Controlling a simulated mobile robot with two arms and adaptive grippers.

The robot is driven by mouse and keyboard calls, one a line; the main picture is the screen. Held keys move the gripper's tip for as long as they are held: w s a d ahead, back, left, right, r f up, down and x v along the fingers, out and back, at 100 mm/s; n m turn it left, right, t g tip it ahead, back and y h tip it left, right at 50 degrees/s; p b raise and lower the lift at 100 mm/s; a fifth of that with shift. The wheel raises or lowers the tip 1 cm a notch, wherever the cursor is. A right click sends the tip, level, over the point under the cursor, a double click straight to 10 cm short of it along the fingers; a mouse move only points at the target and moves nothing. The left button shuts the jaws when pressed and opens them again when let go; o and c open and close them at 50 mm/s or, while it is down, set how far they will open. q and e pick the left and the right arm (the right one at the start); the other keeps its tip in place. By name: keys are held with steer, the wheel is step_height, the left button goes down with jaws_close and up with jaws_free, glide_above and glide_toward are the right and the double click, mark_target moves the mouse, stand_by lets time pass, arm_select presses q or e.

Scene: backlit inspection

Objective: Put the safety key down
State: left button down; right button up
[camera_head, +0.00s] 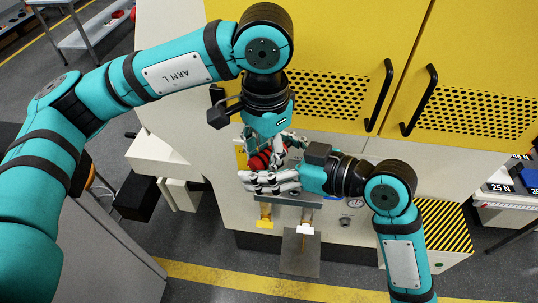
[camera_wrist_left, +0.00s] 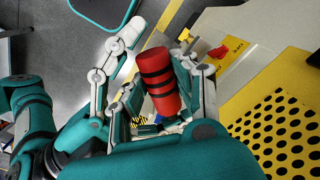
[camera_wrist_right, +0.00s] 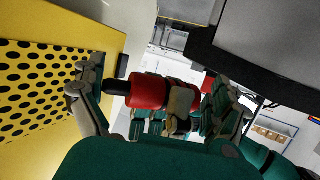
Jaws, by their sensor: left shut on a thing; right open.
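The safety key appears to be the red cylinder with black bands (camera_wrist_left: 159,82) in the left wrist view, lying between the fingers of my left gripper (camera_wrist_left: 150,88), which is shut on it. In the head view, my left gripper (camera_head: 268,142) points down in front of the machine, and the red key (camera_head: 259,160) partly shows. My right gripper (camera_head: 270,182) is open, just below it, fingers pointing left. In the right wrist view, the red key (camera_wrist_right: 150,91) with a dark tip lies in front of my right gripper's spread fingers (camera_wrist_right: 160,95); contact cannot be told.
The machine has yellow perforated doors (camera_head: 470,110) with black handles. A grey shelf edge (camera_head: 290,200) runs below my grippers, with a hanging grey plate (camera_head: 300,255) and a yellow tag (camera_head: 264,222). A red knob on a yellow plate (camera_wrist_left: 222,52) shows in the left wrist view.

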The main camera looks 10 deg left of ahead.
arm_select(q)
steer(key=shift+d, duration=0.1)
arm_select(e)
steer(key=shift+s, duration=0.1)
arm_select(q)
steer(key=shift+w+r, duration=0.1)
arm_select(e)
steer(key=shift+s+a, duration=0.15)
steer(key=c, duration=1)
arm_select(q)
steer(key=c, duration=1.4)
jaws_free()
steer(key=shift+c, duration=0.2)
steer(key=o, duration=0.5)
arm_select(e)
steer(key=shift+c, duration=0.2)
